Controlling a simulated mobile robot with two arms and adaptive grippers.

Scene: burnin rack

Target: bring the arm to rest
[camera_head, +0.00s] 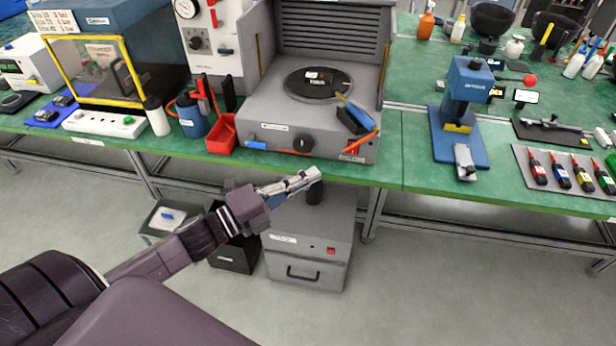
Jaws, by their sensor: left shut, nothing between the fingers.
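My left arm comes in from the lower left. My left gripper (304,181) is shut and empty. It hovers in front of the green bench's front edge, above the grey cabinet under the bench (318,240) as seen from my head. It appears apart from the bench and from everything on it. My right gripper is not in view.
The green bench (395,178) runs across the view. On it are a grey machine with a round plate (270,118), a red bin (222,135), a blue press (465,95) and a tray of screwdrivers (590,195). The floor at the lower right is clear.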

